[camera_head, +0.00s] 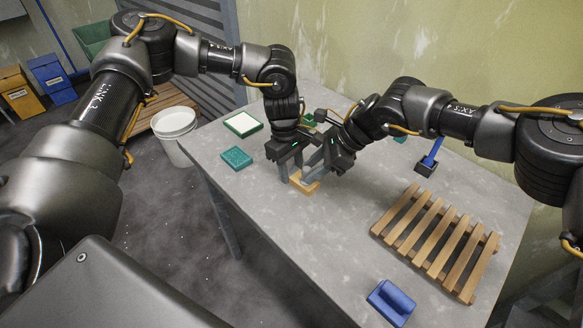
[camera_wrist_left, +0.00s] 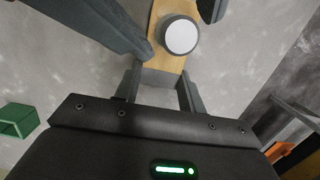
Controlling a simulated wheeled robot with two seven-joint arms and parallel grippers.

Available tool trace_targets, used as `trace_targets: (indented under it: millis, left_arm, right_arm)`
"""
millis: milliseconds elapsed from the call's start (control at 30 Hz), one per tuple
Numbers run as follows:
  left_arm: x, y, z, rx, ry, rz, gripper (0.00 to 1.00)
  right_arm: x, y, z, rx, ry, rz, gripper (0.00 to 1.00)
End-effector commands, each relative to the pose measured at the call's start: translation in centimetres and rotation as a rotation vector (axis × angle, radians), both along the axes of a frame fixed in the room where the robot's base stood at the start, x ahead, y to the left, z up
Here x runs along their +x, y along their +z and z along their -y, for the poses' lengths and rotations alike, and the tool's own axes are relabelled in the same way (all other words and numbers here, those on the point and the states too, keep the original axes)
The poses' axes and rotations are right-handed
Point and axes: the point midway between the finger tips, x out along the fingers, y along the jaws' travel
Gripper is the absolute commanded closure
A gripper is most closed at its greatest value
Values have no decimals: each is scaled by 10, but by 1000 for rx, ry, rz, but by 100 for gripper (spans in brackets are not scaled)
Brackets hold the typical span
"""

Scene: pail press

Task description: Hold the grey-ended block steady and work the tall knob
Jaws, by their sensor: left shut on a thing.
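The wooden block (camera_head: 305,185) lies on the grey table, mostly covered by my grippers in the head view. In the left wrist view its pale wood (camera_wrist_left: 160,50) carries a round knob (camera_wrist_left: 180,36) with a white top and dark side. My left gripper (camera_head: 290,174) is shut on the block's grey end (camera_wrist_left: 160,78), one finger on each side. My right gripper (camera_head: 315,170) reaches in from the right, low over the block. In the left wrist view its fingers stand apart on two sides of the knob, with gaps visible. The knob is hidden in the head view.
A wooden slatted rack (camera_head: 435,240) and a blue block with a ridge (camera_head: 391,302) lie on the right of the table. A green sponge-like block (camera_head: 236,158) and a green-edged white tray (camera_head: 243,124) lie left. A white pail (camera_head: 174,125) stands beyond the table's left edge.

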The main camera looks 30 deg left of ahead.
Motion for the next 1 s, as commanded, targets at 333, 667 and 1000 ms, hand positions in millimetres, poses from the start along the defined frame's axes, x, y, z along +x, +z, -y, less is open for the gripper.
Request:
trace_targets:
  millis: [333, 667, 1000]
  left_arm:
    - [0, 0, 0, 0, 0, -1, 97]
    - [0, 0, 0, 0, 0, 0, 97]
    - [0, 0, 0, 0, 0, -1, 97]
  right_arm:
    - [0, 0, 0, 0, 0, 0, 100]
    - [0, 4, 0, 0, 1, 1, 100]
    - [0, 12, 0, 1, 1, 0, 100]
